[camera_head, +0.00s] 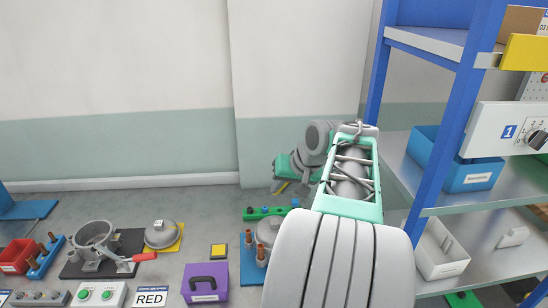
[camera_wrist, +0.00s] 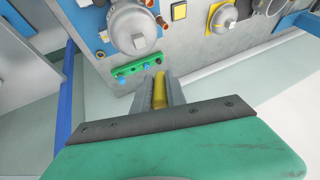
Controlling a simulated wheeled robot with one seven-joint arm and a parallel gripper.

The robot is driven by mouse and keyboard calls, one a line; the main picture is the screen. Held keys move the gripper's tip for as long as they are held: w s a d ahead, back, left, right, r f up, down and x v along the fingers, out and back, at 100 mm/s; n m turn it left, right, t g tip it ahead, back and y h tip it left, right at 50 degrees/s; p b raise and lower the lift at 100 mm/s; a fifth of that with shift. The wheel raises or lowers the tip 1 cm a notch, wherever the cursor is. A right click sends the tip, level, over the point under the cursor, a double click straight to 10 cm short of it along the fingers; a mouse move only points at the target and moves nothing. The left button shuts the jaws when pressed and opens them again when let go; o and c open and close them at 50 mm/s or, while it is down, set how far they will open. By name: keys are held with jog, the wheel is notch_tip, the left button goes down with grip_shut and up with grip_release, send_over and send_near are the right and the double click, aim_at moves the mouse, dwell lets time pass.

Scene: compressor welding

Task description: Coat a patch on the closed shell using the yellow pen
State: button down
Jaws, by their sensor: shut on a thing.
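My gripper (camera_head: 278,189) is shut on the yellow pen, which shows between the fingers in the wrist view (camera_wrist: 158,92). The gripper is above the back of the bench, behind the green rack (camera_head: 264,213) with its coloured pieces; the rack also shows in the wrist view (camera_wrist: 138,67). A rounded grey shell (camera_wrist: 131,27) sits on a blue plate beyond the rack, apart from the pen. In the head view that shell (camera_head: 268,232) is partly hidden by my arm. A second grey dome (camera_head: 161,234) lies on a yellow plate to the left. I cannot tell whether either shell is closed.
A purple box (camera_head: 205,284), a yellow-topped block (camera_head: 218,251) and a pot-like fixture with a red handle (camera_head: 93,238) stand on the bench. A blue-framed shelf (camera_head: 440,150) with bins rises close on the right. The back strip of bench at left is clear.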

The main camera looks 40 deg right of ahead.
jog(key=shift+m, duration=0.3)
jog(key=d+f+b, duration=0.1)
jog(key=b, duration=0.1)
jog(key=d+f+b, duration=0.1)
jog(key=f+b, duration=0.1)
jog(key=shift+s+f, duration=0.1)
jog(key=shift+f, duration=0.1)
